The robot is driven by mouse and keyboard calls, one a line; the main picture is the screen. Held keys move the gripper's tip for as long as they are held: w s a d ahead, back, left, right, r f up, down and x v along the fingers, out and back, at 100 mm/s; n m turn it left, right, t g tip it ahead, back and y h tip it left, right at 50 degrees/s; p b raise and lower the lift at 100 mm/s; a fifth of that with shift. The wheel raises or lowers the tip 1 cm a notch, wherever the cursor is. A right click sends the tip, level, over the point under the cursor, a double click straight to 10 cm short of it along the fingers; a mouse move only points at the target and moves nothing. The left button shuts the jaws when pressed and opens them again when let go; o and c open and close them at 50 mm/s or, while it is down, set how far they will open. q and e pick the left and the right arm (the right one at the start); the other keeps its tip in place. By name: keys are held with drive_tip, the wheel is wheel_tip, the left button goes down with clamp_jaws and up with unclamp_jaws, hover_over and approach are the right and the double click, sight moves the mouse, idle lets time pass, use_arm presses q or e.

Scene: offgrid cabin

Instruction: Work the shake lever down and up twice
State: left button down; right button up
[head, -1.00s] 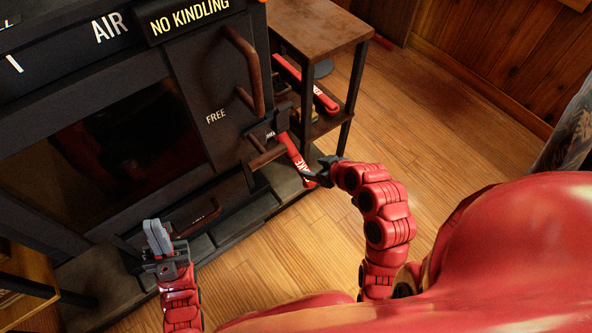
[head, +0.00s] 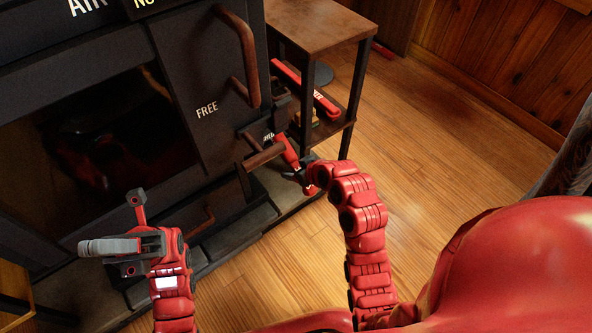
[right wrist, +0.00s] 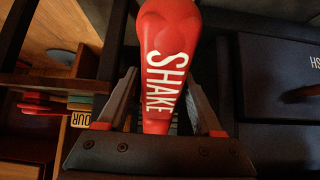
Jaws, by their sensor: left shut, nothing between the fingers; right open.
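The shake lever (head: 287,150) is a red handle on the right side of the black stove, sloping down towards my right gripper. In the right wrist view the lever (right wrist: 165,55) shows white SHAKE lettering and lies between the fingers. My right gripper (head: 299,174) is open around the lever's end; the right wrist view shows its fingers (right wrist: 160,100) on both sides, apart from the handle. My left gripper (head: 98,246) is shut and empty, in front of the stove at lower left.
The black stove (head: 205,75) has brown handles (head: 250,70) and a FREE label. Open wooden floor (head: 440,140) lies to the right.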

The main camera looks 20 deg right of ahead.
clamp_jaws()
idle(0.3)
idle(1.1)
